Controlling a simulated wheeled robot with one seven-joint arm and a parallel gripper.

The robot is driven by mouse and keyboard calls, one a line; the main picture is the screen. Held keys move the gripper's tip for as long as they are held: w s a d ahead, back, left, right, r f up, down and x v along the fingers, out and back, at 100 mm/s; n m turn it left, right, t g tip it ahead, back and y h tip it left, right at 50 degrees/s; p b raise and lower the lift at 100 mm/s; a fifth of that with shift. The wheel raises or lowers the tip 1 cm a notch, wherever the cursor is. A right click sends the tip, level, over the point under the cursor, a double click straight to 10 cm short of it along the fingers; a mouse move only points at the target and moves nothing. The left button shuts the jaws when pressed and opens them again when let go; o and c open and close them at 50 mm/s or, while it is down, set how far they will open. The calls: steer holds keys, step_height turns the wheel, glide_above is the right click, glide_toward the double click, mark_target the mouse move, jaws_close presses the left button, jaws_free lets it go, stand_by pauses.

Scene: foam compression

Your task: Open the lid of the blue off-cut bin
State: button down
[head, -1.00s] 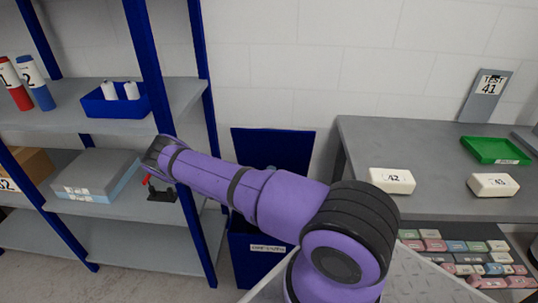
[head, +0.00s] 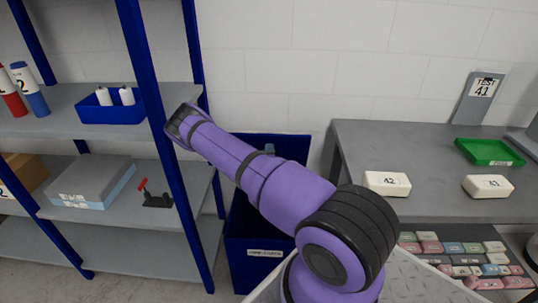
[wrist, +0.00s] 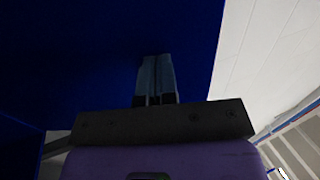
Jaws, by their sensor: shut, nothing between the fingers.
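The blue off-cut bin (head: 252,262) stands on the floor between the shelving and the grey bench, with a white label on its front. Its blue lid (head: 296,146) stands raised, close to upright, in front of the white wall. My purple arm crosses in front and hides the bin's opening and part of the lid. My gripper (wrist: 155,80) is shut and empty in the wrist view, its grey fingers together against a large dark blue surface, likely the lid. Contact cannot be told. In the head view only a small grey-blue tip, likely its fingers, shows above the arm.
The blue shelf post (head: 150,120) is close to my arm's bend at left. The shelves hold a blue tray (head: 112,110), a grey box (head: 92,180) and a red-handled tool (head: 155,198). The grey bench (head: 430,150) at right carries white blocks and a green tray (head: 488,152).

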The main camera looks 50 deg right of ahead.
steer(key=shift+d, duration=0.1)
steer(key=x, duration=0.8)
steer(key=shift+w, duration=0.25)
